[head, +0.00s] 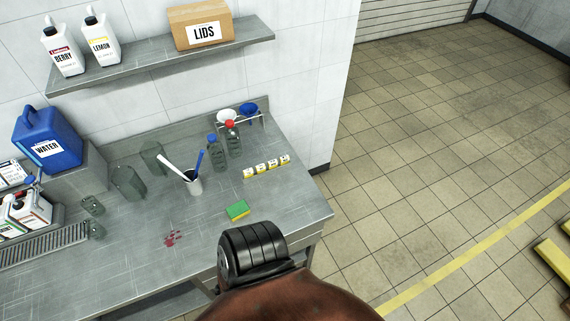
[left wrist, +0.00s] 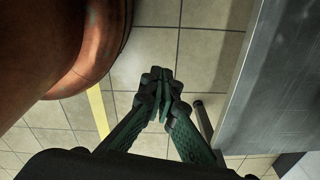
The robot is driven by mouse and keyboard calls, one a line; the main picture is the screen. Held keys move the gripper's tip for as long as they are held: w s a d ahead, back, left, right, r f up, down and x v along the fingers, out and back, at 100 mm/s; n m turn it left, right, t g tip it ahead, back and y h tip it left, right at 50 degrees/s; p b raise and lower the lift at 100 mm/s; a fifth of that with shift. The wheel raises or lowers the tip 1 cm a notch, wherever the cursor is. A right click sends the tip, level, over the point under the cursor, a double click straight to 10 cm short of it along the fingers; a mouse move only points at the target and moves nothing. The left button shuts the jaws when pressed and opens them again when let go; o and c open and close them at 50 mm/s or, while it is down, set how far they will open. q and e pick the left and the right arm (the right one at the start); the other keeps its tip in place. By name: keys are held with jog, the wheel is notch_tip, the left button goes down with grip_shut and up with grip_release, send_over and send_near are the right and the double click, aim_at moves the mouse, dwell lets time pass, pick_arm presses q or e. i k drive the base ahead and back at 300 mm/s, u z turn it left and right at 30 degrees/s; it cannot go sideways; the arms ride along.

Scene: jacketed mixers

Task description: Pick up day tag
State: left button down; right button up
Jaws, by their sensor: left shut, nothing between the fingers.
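Several small yellow-and-white day tags (head: 261,168) stand in a row on the steel counter (head: 210,240), near its back right. Their lettering is too small to read. My left gripper (left wrist: 162,95) shows in the left wrist view. Its dark green fingers are shut with nothing between them. It hangs over the tiled floor beside a grey metal surface, apart from the tags. No gripper fingers show in the head view, and my right gripper is not seen.
A red spill (head: 172,239) lies at the front. A blue water jug (head: 47,140) stands left. The counter's right end is bare.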

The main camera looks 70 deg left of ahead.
aim_at(248, 173)
jog(key=u, duration=0.05)
jog(key=i, duration=0.75)
jog(key=u, duration=4.1)
